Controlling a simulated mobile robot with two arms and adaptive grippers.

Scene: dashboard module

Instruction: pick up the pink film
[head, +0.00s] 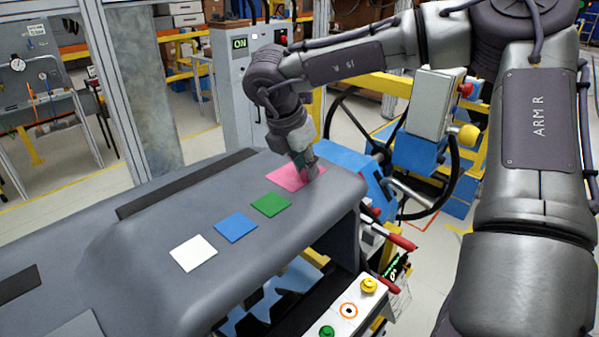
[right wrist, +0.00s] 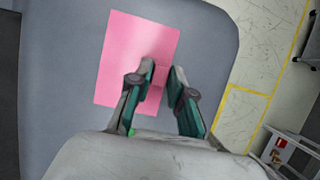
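The pink film (head: 287,176) lies flat on the grey dashboard module (head: 130,262), near its right end. In the right wrist view the pink film (right wrist: 135,45) is a pink rectangle, partly hidden by the fingers. My right gripper (head: 307,173) points down over the film's right part. In the right wrist view my right gripper (right wrist: 164,70) is open, with a narrow gap between its fingertips and nothing seen held. I cannot tell whether the fingertips touch the film. My left gripper is not in view.
A green film (head: 271,205), a blue film (head: 236,227) and a white film (head: 193,253) lie in a row on the module. A steering wheel (head: 462,168) and a control box with buttons (head: 350,312) are beyond its right edge.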

